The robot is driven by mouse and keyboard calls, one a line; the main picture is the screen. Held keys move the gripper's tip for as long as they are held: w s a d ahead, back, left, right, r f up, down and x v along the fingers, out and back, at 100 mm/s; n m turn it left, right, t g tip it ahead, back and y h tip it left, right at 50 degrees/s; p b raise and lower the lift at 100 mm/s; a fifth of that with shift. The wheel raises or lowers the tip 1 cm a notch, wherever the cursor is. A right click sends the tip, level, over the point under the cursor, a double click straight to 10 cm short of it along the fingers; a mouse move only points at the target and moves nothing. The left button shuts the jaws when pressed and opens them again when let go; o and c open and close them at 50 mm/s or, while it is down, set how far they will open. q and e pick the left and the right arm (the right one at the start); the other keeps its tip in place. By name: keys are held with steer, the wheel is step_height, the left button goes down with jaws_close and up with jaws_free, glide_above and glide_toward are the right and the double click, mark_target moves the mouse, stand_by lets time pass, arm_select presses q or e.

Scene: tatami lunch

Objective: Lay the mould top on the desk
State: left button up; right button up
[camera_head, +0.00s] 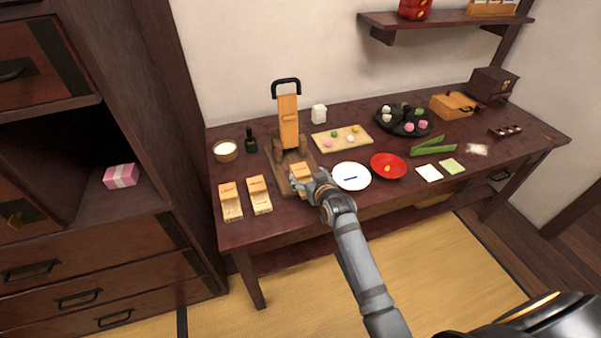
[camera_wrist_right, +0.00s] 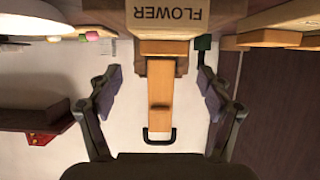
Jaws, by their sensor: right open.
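A wooden mould block (camera_head: 301,168) sits on the brown board at the foot of the wooden press (camera_head: 289,122). In the right wrist view the block (camera_wrist_right: 170,14) is marked FLOWER, upside down. My right gripper (camera_head: 307,181) is at the block's near side and partly covers it. In the right wrist view its two fingers (camera_wrist_right: 160,82) are spread apart with nothing clamped between them. I cannot tell whether the block's top is a separate piece. Two more light wooden moulds, one (camera_head: 230,201) and another (camera_head: 260,195), lie on the desk (camera_head: 290,222) at the left.
A white plate (camera_head: 362,183) lies close to the right of my right gripper, with a red dish (camera_head: 388,172) beyond. A bowl (camera_head: 225,156) and dark bottle (camera_head: 251,146) stand back left. A sweets board (camera_head: 323,148) lies behind. Bare desk shows along the front left.

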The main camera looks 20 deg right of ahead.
mark_target(301, 170)
steer(key=x, duration=0.5)
steer(key=shift+a+f, duration=0.15)
steer(key=shift+a, duration=0.1)
steer(key=c, duration=1.2)
steer(key=shift+c, duration=0.2)
step_height(301, 170, up, 5)
steer(key=p, duration=0.5)
steer(key=shift+s, duration=0.1)
steer(key=s+a+r+p, duration=0.3)
steer(key=s+r+p, duration=0.5)
steer(key=s+p, duration=0.5)
steer(key=p, duration=0.4)
steer(key=shift+s+a+p, duration=0.15)
steer(key=shift+a+p, duration=0.2)
steer(key=shift+a, duration=0.05)
steer(key=shift+r, duration=0.1)
